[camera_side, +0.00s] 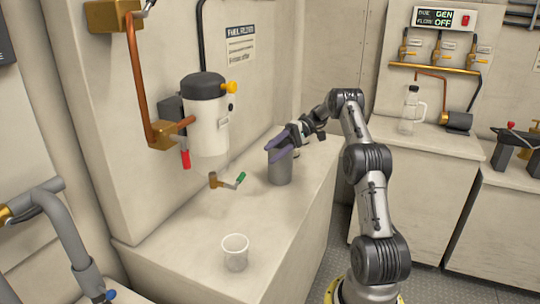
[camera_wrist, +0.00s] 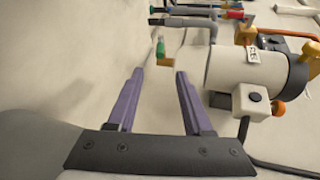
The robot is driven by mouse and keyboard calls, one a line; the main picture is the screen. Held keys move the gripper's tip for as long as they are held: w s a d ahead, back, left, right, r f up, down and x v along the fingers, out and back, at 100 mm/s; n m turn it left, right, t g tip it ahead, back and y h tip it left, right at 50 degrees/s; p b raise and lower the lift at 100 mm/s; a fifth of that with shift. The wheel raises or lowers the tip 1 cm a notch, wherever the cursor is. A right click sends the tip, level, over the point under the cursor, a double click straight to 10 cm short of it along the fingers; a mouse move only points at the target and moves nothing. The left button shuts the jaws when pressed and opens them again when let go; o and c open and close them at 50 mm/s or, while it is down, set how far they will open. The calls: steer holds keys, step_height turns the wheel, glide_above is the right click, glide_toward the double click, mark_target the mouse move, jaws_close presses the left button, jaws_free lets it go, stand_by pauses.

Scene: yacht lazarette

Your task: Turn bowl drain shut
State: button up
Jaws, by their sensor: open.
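A filter with a white bowl (camera_side: 208,132) and black head hangs on the wall; the bowl also shows sideways in the wrist view (camera_wrist: 232,70). Just below it is a small brass drain valve (camera_side: 213,180) whose lever points right and ends in a green grip (camera_side: 240,178). The green grip shows in the wrist view (camera_wrist: 160,47), ahead of my fingertips and between their lines. My gripper (camera_side: 268,151), with purple fingers, is open and empty, right of the valve and apart from it. Its fingers frame empty space in the wrist view (camera_wrist: 160,74).
A grey canister (camera_side: 281,168) stands on the counter by my gripper. A clear cup (camera_side: 235,256) stands nearer the counter's front. A red-handled valve (camera_side: 185,157) hangs on the copper pipe left of the bowl. A yellow knob (camera_side: 230,87) juts from the filter head. The counter between is clear.

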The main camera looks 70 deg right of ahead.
steer(key=shift+c, duration=0.3)
steer(key=shift+a, duration=0.1)
steer(key=shift+c, duration=1.3)
steer(key=shift+w+a+r+g+h, duration=0.25)
steer(key=shift+a+r+h, duration=0.1)
steer(key=shift+a, duration=0.2)
steer(key=shift+w+a+r+g+h, duration=0.25)
steer(key=shift+a+r+h, duration=0.1)
steer(key=shift+a, duration=0.15)
steer(key=c, duration=0.5)
steer(key=w+a+r+n+g+h, duration=0.1)
steer(key=a+r+n+g+h, duration=0.1)
steer(key=a+h, duration=0.3)
steer(key=shift+a+r, duration=0.65)
steer(key=shift+r, duration=0.05)
steer(key=s+a+r+n+t+h, duration=0.1)
steer(key=s+a+r+n+h, duration=0.1)
steer(key=a+r+n+h, duration=0.4)
steer(key=w+d+f+m+h, duration=0.1)
steer(key=w+f, duration=0.3)
steer(key=f, duration=0.7)
steer(key=shift+d+m+t+h, duration=0.3)
steer(key=shift+d+m+h, duration=0.1)
steer(key=shift+d+m, duration=0.15)
